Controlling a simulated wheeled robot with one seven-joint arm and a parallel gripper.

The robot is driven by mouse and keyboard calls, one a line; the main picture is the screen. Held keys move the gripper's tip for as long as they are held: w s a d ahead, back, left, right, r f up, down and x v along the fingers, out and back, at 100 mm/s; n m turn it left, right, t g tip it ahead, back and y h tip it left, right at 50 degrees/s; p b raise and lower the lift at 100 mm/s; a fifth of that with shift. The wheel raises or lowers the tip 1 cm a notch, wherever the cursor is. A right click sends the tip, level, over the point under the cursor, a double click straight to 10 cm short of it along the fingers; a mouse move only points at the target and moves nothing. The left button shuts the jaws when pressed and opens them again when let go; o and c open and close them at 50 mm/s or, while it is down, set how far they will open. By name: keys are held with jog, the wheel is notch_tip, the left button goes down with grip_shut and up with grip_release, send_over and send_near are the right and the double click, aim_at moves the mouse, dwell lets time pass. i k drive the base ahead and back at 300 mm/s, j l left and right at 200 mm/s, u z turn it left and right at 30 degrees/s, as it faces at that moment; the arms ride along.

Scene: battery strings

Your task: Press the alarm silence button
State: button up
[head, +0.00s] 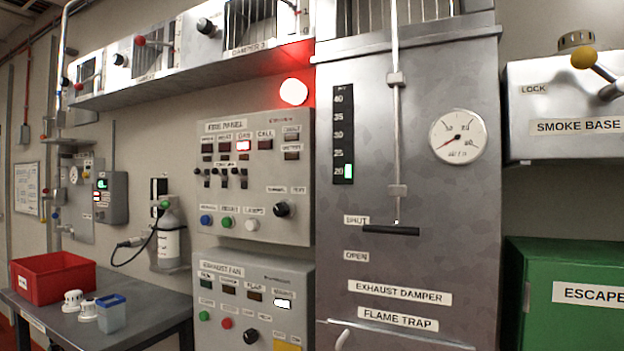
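The grey fire panel (270,160) is on the wall left of centre. Its lower row holds a blue button (207,220), a green button (228,222), a white button (251,225) and a black knob (282,208). The labels above these buttons are too small to read surely, so I cannot tell which one is alarm silence. A round beacon (293,91) glows red above the panel. My gripper is not in view.
An exhaust fan panel (262,262) with more buttons sits below. A steel exhaust damper cabinet (450,220) stands immediately right, with a black handle (391,230). A table with a red bin (52,277) is at lower left. A damper housing (190,70) overhangs above.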

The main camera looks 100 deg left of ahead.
aim_at(205, 220)
jog(key=u, duration=2.9)
